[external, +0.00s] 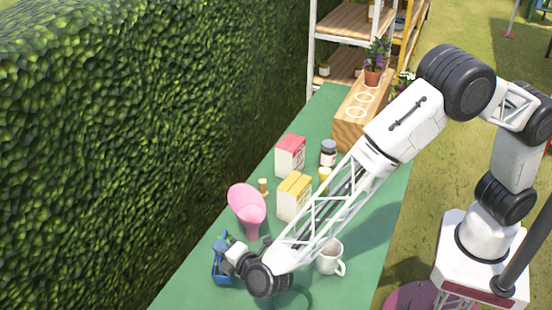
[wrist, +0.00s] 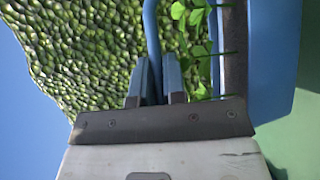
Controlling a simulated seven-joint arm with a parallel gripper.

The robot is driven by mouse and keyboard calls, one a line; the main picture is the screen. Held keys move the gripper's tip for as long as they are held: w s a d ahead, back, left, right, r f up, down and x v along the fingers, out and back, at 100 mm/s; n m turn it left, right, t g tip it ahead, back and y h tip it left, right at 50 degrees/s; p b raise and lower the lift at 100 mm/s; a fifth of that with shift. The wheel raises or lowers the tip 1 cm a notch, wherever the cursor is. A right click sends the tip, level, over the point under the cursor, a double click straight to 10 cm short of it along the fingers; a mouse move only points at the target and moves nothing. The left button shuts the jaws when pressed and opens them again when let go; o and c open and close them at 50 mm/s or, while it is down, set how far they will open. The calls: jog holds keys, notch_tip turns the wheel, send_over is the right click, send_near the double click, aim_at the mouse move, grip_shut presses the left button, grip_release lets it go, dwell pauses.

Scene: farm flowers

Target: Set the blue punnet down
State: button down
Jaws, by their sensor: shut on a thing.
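The blue punnet (external: 218,270) is at the near left end of the green table in the external view, with my gripper (external: 232,252) at it. In the wrist view the punnet (wrist: 270,50) fills the right side, and green leaves (wrist: 192,15) show beside its wall. My gripper (wrist: 157,88) is shut on a thin blue bar of the punnet, which runs up between the fingers. The punnet's underside is hidden, so I cannot tell whether it touches the table.
A tall hedge (external: 130,130) borders the left side.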

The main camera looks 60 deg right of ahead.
dwell(0.3)
jog(key=shift+f, duration=1.75)
jog(key=shift+f, duration=0.15)
jog(key=c, duration=1.2)
grip_release()
jog(key=shift+r, duration=0.2)
jog(key=v, duration=1.2)
jog(key=shift+a, duration=0.1)
jog(key=shift+w, duration=0.1)
